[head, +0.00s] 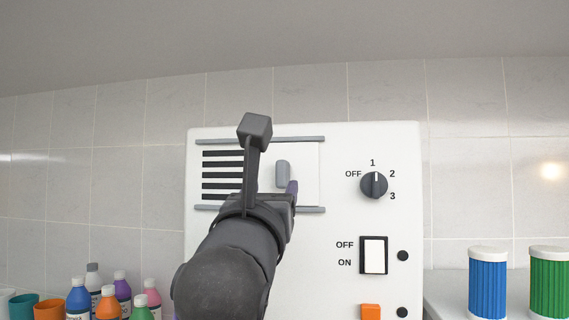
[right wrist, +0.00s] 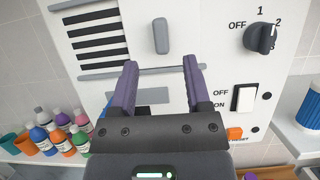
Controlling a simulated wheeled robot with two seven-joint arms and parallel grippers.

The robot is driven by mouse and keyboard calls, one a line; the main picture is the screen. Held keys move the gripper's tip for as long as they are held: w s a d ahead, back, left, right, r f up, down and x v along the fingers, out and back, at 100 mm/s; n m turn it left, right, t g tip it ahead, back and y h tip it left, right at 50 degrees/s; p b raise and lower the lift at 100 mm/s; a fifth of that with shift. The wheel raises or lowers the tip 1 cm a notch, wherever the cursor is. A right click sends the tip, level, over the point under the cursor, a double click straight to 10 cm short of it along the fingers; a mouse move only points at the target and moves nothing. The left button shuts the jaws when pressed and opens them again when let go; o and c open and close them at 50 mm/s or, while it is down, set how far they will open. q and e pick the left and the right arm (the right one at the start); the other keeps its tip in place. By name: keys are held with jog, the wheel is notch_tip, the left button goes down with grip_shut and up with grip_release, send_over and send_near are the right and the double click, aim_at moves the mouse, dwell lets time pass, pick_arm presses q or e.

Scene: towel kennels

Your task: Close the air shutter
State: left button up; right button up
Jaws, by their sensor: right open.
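The air shutter is a white sliding plate (head: 309,172) between two grey rails on the front of a white cabinet. Its grey upright handle (head: 283,174) also shows in the right wrist view (right wrist: 161,36). Left of the plate, several dark vent slots (head: 222,175) lie uncovered. My right gripper (head: 277,190) is open and empty. In the right wrist view its two purple fingers (right wrist: 160,72) point at the panel, with the handle beyond the tips and roughly between them, apart from both. In the head view my arm hides one finger and part of the vent. My left gripper is out of view.
Right of the shutter are a dial knob (head: 374,185), a white rocker switch (head: 374,255) and an orange button (head: 370,311). Several bottles (head: 122,291) and cups (head: 48,308) stand lower left. Blue (head: 488,284) and green (head: 550,284) canisters stand on the right.

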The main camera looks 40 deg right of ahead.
aim_at(281, 171)
jog(key=p+x, duration=0.3)
jog(key=x, duration=0.4)
jog(key=shift+w+d+r+p, duration=0.2)
jog(key=shift+r+p, duration=0.1)
jog(key=shift+p, duration=0.1)
jog(key=shift+s, duration=0.1)
grip_shut()
dwell(0.7)
